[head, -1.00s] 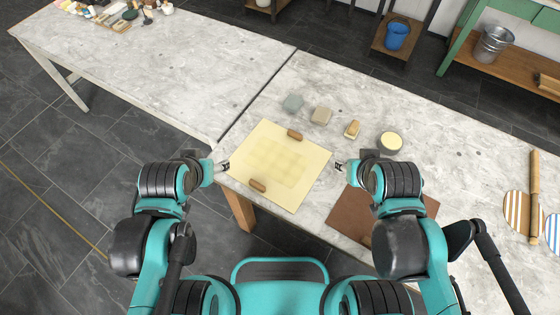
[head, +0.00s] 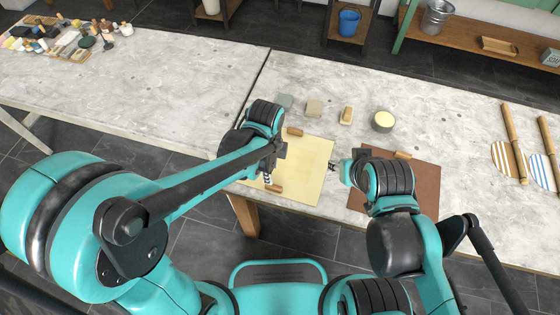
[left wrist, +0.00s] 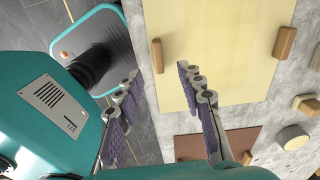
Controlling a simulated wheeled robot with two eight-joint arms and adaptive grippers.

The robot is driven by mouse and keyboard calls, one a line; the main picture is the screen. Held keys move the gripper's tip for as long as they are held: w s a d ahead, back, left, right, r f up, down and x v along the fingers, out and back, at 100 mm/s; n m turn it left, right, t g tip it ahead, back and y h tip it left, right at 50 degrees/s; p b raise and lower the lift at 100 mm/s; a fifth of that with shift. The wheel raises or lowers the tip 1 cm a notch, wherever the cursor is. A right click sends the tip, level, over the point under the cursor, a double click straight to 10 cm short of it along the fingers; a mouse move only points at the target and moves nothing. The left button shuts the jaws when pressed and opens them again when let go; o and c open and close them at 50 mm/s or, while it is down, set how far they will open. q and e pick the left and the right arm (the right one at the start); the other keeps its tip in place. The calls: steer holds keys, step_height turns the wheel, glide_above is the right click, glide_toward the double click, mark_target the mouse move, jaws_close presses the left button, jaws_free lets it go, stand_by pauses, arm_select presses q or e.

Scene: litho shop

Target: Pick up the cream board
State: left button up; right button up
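The cream board (head: 312,178) lies flat at the front edge of the marble table, partly covered by my left arm in the head view. It has two brown handles: a near one (head: 274,188) and a far one (head: 294,131). The board also shows in the left wrist view (left wrist: 220,60). My left gripper (head: 268,180) is over the board's near left part, close to the near handle. In the left wrist view its fingers are open and empty, with the near handle (left wrist: 157,55) just beyond the gap. My right gripper (head: 332,168) is by the board's right edge, fingers apart and empty.
A brown board (head: 415,185) with a handle lies to the right, partly under my right arm.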

mark_target(274, 186)
arm_select(q)
steer(key=shift+s+d+f+m, duration=0.1)
steer(key=shift+d+f+m, duration=0.2)
steer(key=shift+f+m, duration=0.15)
step_height(274, 186, down, 3)
steer(key=shift+d+r+b, duration=0.1)
steer(key=shift+d+b, duration=0.05)
steer(key=shift+b, duration=0.45)
step_height(274, 186, down, 5)
steer(key=b, duration=0.2)
steer(key=shift+b, duration=0.35)
steer(key=shift+s, duration=0.1)
steer(key=shift+c, duration=0.9)
jaws_close()
